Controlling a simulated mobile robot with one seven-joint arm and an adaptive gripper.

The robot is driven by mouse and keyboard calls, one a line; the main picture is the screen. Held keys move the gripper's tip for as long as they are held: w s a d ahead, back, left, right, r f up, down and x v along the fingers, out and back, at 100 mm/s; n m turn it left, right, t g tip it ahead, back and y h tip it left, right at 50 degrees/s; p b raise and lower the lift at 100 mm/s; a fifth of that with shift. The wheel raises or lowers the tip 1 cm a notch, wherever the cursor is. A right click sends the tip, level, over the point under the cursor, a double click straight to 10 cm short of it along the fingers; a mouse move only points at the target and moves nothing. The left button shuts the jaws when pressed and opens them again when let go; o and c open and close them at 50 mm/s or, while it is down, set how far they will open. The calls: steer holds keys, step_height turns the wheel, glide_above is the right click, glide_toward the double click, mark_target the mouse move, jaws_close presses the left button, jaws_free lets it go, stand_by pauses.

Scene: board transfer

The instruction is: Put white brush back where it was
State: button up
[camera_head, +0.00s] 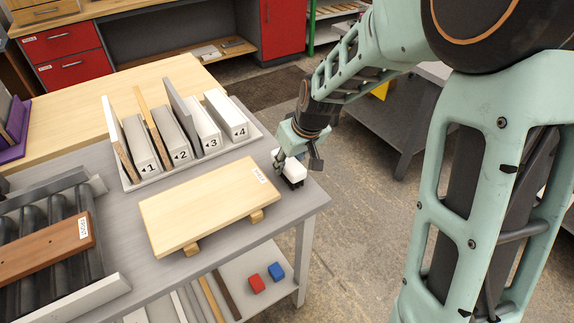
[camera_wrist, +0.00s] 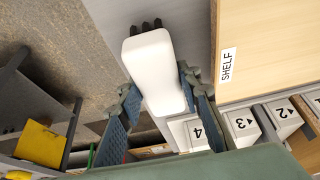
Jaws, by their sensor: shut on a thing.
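The white brush (camera_head: 295,169) has a smooth white body and short black bristles. It is at the right end of the grey table, just right of the board labelled SHELF. My gripper (camera_head: 297,157) is shut on the brush from above. In the wrist view the white brush (camera_wrist: 154,70) lies between the two blue-grey finger pads of my gripper (camera_wrist: 160,92). Its dark bristles stick out at the far end. The bristles are close to the tabletop, but I cannot tell whether they touch it.
The pale SHELF board (camera_head: 205,205) rests on wooden blocks left of the brush. A tray (camera_head: 190,166) with numbered blocks 1 to 3 and on stands behind it. A roller rack (camera_head: 50,240) with a brown board is at left. Red (camera_head: 257,284) and blue (camera_head: 276,272) cubes lie below.

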steer(key=o, duration=1.1)
steer(key=shift+f, duration=0.2)
steer(key=shift+o, duration=0.2)
steer(key=shift+d+r, duration=0.1)
steer(key=shift+r, duration=0.5)
steer(key=p+v, duration=0.1)
steer(key=v, duration=1)
steer(key=shift+s+r, duration=0.1)
